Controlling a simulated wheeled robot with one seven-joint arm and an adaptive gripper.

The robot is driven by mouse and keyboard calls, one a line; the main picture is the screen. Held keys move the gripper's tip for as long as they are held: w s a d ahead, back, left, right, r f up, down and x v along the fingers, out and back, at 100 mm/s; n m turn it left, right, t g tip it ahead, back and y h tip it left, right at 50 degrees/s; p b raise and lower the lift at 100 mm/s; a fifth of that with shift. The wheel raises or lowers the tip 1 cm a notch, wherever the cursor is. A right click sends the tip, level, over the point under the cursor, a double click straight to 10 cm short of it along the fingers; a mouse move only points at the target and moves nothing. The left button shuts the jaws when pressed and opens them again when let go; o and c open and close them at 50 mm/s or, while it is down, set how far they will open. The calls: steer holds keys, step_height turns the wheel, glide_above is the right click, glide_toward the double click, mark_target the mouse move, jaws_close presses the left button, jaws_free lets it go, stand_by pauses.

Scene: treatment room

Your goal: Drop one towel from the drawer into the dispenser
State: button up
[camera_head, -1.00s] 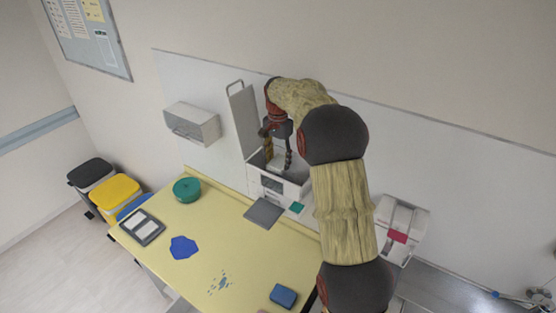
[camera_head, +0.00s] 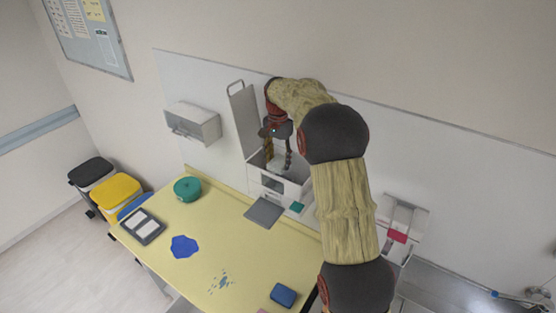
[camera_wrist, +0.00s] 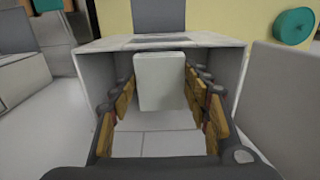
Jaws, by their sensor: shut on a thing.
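A white folded towel (camera_wrist: 160,82) stands between my gripper's fingers (camera_wrist: 160,95), which press on its two sides in the wrist view. In the head view my gripper (camera_head: 278,158) points down into the open top of a white box-shaped dispenser (camera_head: 272,184) at the back of the yellow table. Its walls (camera_wrist: 231,70) surround the towel and fingers in the wrist view. A flat white surface with seam lines (camera_wrist: 150,143) lies below the towel. I cannot tell whether the towel touches it. I cannot identify the drawer.
A grey upright panel (camera_head: 243,118) rises behind the box's left side. A grey flat plate (camera_head: 264,212) lies before the box. The yellow table (camera_head: 225,245) also bears a green round container (camera_head: 187,188), a blue patch (camera_head: 184,247) and a blue block (camera_head: 283,295). A wall unit (camera_head: 193,123) hangs left.

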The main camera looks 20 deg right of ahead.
steer(key=o, duration=0.8)
step_height(320, 180, up, 12)
steer(key=shift+f, duration=0.1)
stand_by(0.5)
stand_by(0.5)
